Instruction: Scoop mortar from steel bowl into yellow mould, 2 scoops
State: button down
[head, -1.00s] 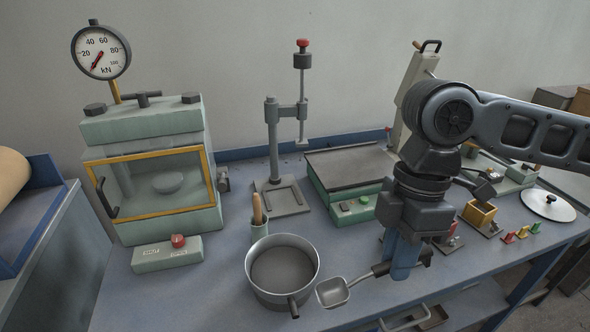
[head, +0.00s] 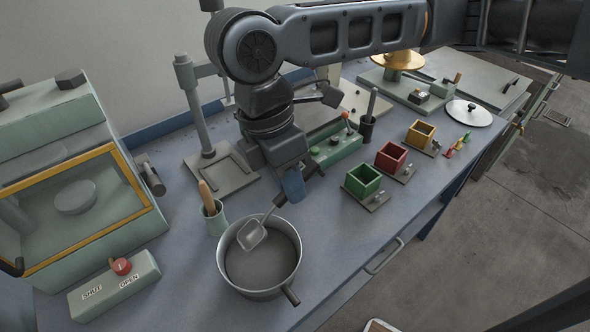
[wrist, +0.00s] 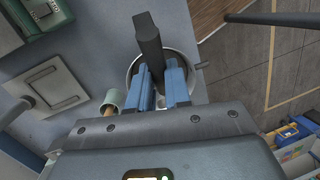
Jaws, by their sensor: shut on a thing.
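The steel bowl (head: 285,262) stands near the front edge of the bench with grey mortar (head: 262,266) in it. My gripper (head: 292,186) is shut on the dark handle of the scoop (head: 252,235), whose metal head is over the bowl's far left part. I cannot tell whether the scoop touches the mortar. In the wrist view, the blue fingers (wrist: 161,88) close on the dark handle (wrist: 148,45) above the bowl, and the scoop head is mostly hidden. The yellow mould (head: 420,135) is an open box farther right, beyond the red and green ones.
A green mould (head: 363,181) and a red mould (head: 390,157) stand between the bowl and the yellow mould. A cup with a wooden-handled tool (head: 215,217) is close left of the bowl. Bench space right of the bowl is clear.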

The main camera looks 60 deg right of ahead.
jog(key=shift+w+a+f+g+h+b, duration=0.3)
jog(key=shift+a+f+g+h, duration=0.2)
jog(key=shift+a+f+h, duration=0.4)
jog(key=shift+h, duration=0.4)
jog(key=shift+f+b, duration=1.4)
jog(key=shift+f, duration=1.55)
jog(key=shift+w+a+r, duration=0.1)
